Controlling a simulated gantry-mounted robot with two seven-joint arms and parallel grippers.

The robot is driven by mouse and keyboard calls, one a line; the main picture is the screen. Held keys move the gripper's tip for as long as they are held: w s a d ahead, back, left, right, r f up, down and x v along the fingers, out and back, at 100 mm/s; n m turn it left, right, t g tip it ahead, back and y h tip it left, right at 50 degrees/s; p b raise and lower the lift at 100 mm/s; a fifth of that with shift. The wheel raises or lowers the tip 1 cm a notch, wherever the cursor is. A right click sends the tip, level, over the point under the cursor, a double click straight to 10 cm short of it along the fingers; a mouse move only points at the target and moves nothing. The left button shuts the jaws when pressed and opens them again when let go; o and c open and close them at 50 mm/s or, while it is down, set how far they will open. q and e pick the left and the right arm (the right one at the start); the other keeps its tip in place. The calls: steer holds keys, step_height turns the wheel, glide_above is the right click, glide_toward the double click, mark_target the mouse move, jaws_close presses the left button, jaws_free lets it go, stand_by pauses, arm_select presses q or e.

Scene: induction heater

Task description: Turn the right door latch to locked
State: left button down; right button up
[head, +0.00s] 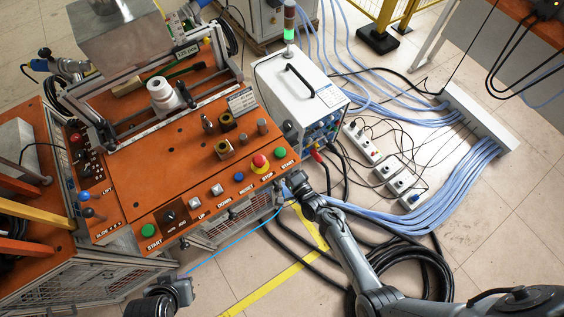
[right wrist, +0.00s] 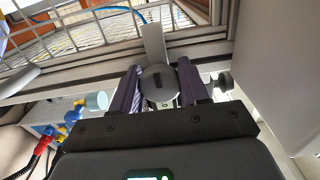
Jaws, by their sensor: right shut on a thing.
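The right door latch (right wrist: 158,84) shows in the right wrist view as a round grey knob with a dark slot, below a pale upright plate. It sits on the metal frame under the mesh door. My right gripper (right wrist: 160,92) has a finger on each side of the knob and is shut on it. In the head view my right gripper (head: 297,184) is at the bench's front right corner, and the latch is hidden there. My left gripper (head: 180,290) is low at the bottom left, in front of the bench and away from the latch; its fingers are not clear.
The orange bench (head: 150,180) carries buttons, knobs and brass parts. A white power unit (head: 295,85) stands close behind my right gripper. Black hoses (head: 410,270) and blue cables (head: 440,195) lie on the floor at right. Mesh panels (head: 215,235) close the bench front.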

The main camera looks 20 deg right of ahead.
stand_by(0.4)
steer(key=o, duration=0.7)
steer(key=shift+s, duration=0.1)
steer(key=p+v, duration=0.1)
steer(key=v, duration=0.9)
steer(key=shift+s+p, duration=0.3)
steer(key=shift+d, duration=0.1)
